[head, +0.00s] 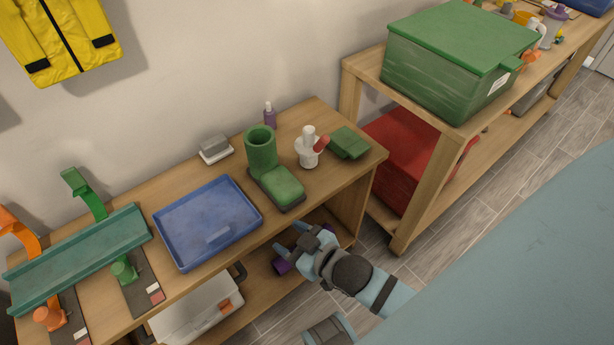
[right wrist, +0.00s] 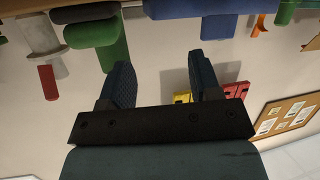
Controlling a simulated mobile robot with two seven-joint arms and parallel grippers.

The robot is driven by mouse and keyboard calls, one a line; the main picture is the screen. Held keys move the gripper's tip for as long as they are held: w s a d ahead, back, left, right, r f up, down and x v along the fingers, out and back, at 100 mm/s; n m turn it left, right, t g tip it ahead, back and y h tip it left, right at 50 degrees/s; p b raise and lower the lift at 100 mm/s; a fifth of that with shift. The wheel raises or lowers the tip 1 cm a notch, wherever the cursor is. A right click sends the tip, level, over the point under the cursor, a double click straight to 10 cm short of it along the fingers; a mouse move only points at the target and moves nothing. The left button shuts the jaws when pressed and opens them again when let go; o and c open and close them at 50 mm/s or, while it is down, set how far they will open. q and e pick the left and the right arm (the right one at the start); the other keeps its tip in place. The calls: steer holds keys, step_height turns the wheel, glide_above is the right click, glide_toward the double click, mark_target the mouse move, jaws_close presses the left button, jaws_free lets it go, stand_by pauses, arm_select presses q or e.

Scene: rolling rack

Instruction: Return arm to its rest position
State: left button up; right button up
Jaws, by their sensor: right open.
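My right gripper (head: 288,238) is in front of the wooden bench, near its front edge and below the green boot-shaped object (head: 262,155). Its arm comes in from the lower right. In the right wrist view its two dark fingers (right wrist: 165,88) stand apart with nothing between them. That view appears upside down, with the bench-top objects along its upper edge. My left gripper does not show in either view.
A wooden bench (head: 170,192) holds a blue tray (head: 168,240), a teal trough (head: 80,260) and a white bottle with a red part (head: 308,148). A purple object (head: 281,267) lies on the shelf near my right gripper. A rack (head: 440,150) with a green bin (head: 440,85) stands right. Floor between is clear.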

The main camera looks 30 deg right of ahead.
steer(key=s+f+m+g, duration=0.1)
steer(key=s+f+g, duration=0.2)
steer(key=s+f, duration=0.1)
steer(key=shift+s+f+m, duration=0.15)
steer(key=shift+s+m, duration=0.25)
steer(key=shift+s, duration=0.4)
steer(key=shift+d, duration=0.1)
